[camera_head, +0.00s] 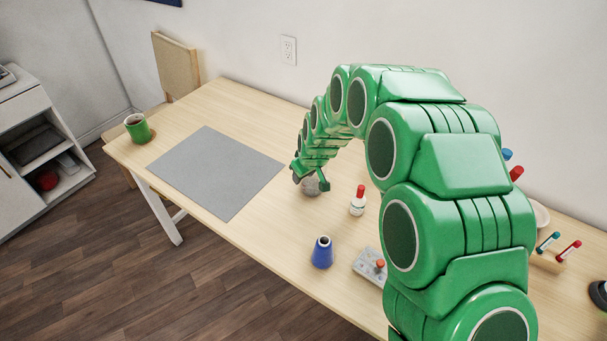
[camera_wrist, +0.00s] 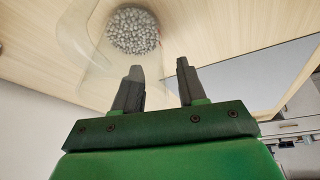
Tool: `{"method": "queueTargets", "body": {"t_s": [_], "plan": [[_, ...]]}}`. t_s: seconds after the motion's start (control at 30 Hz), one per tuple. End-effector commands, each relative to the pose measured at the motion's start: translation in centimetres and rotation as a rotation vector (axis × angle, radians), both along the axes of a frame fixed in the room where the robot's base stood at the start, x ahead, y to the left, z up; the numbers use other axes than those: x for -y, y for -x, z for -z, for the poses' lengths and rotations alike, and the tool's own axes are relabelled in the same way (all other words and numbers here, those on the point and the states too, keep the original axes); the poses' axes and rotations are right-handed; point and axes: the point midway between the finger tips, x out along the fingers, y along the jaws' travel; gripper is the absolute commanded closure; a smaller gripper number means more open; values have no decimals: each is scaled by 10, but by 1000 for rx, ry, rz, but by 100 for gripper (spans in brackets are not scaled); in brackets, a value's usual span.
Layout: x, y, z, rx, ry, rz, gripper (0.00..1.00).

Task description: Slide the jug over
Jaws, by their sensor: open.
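The jug looks like a clear vessel holding grey beads. It stands on the wooden table. In the wrist view the jug (camera_wrist: 132,32) is beyond the fingertips, mostly ahead of the left finger, and its clear walls are faint. In the head view only a small greyish part of the jug (camera_head: 311,187) shows at my fingers. My gripper (camera_head: 311,181) is low over the table, right of the grey mat. In the wrist view my gripper (camera_wrist: 159,67) is open, with nothing between its fingertips. I cannot tell whether a finger touches the jug.
The grey mat (camera_head: 215,170) lies flat and bare. A green cup (camera_head: 138,129) stands at the table's left end. A white bottle with a red cap (camera_head: 358,203), a blue vase (camera_head: 322,252) and a grey block (camera_head: 366,266) stand nearer. My arm hides part of the table's right side.

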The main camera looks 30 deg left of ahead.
Motion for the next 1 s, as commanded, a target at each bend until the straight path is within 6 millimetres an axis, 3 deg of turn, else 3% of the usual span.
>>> {"method": "queueTargets", "body": {"t_s": [0.27, 0.8, 1.0], "plan": [[4, 2, -11, 0, -1, 0, 59], [24, 13, -66, 0, -1, 0, 59], [26, 15, -72, 0, -1, 0, 59]]}}
